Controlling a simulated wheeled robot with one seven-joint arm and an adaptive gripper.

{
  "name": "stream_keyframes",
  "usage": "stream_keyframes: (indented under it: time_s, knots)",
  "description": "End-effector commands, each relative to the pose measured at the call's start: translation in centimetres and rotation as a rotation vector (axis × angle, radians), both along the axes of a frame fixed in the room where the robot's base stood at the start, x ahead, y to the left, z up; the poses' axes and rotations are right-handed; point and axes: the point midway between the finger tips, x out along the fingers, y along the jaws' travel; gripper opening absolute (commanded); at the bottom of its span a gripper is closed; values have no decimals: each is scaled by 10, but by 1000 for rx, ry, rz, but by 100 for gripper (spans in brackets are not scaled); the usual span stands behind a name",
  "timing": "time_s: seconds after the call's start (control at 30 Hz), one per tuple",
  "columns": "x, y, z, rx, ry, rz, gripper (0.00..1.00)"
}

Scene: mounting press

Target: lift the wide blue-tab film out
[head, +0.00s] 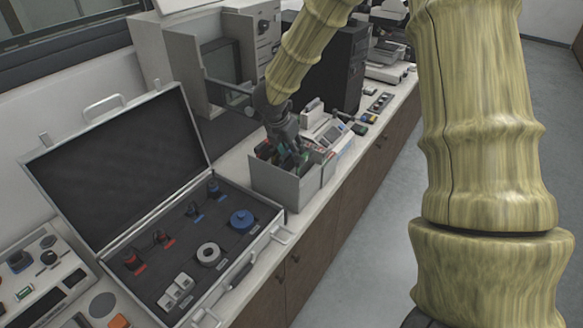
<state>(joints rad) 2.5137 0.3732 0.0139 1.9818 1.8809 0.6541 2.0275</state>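My gripper (290,155) points down at the open top of a grey box (272,187) on the bench. Its fingers reach among small dark pieces with green and red parts standing in the box. The pieces and the gripper overlap, so I cannot tell whether the fingers are open or shut, or touch anything. I cannot make out the wide blue-tab film; the box wall and my gripper hide much of the contents.
Left of the box lies an open case (120,262) with a blue round part (242,220), a light ring and small red and blue pieces in dark foam. A small keypad device (331,134) stands right behind the box. Machines line the wall.

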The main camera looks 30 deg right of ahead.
Motion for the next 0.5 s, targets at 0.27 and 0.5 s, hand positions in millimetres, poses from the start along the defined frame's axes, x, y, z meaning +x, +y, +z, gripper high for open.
stream_keyframes:
  time_s: [0.27,0.5]
  knots:
    - [0,0,0,0,0,0,37]
    - [0,0,0,0,0,0,0]
